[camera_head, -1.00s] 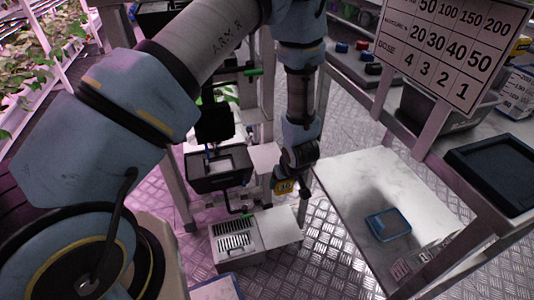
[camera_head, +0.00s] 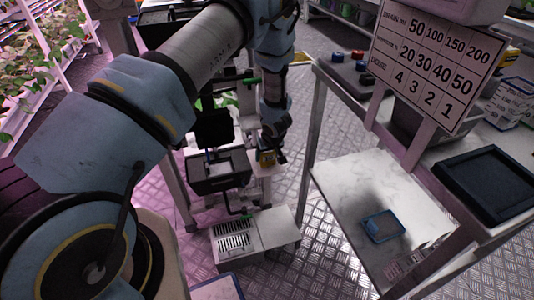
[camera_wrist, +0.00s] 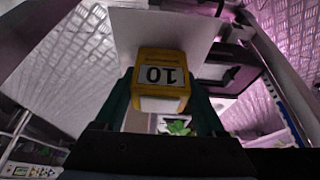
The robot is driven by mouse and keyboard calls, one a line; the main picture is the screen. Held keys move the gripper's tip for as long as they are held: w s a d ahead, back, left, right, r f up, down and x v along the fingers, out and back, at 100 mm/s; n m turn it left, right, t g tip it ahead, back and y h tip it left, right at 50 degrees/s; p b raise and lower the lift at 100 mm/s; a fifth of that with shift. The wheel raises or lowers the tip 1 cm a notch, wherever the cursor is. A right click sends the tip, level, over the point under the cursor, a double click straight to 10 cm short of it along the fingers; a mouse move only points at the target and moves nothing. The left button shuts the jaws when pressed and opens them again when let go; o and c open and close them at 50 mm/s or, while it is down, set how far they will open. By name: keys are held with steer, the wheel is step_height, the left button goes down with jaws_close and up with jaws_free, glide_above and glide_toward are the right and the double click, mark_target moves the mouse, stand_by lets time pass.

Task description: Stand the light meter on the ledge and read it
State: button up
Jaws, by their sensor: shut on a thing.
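In the head view my gripper (camera_head: 269,148) hangs beside the rack at the centre, holding the meter near a pale ledge (camera_head: 262,171). I cannot tell whether the meter touches the ledge. The label is upside down in the wrist view. No light reading can be made out.
A black tray (camera_head: 218,183) is fixed left of the meter. A grey vented box (camera_head: 233,240) stands below. On the right, a white shelf (camera_head: 340,190) holds a blue-rimmed tray (camera_head: 384,226). A number board (camera_head: 432,62) hangs above. Metal floor shows between.

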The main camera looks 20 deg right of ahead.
steer(key=shift+f, duration=0.1)
steer(key=o, duration=1.5)
steer(key=shift+s+r, duration=0.1)
steer(key=shift+r, duration=0.3)
steer(key=p+v, duration=0.2)
steer(key=v, duration=0.9)
steer(key=shift+s+r, duration=0.15)
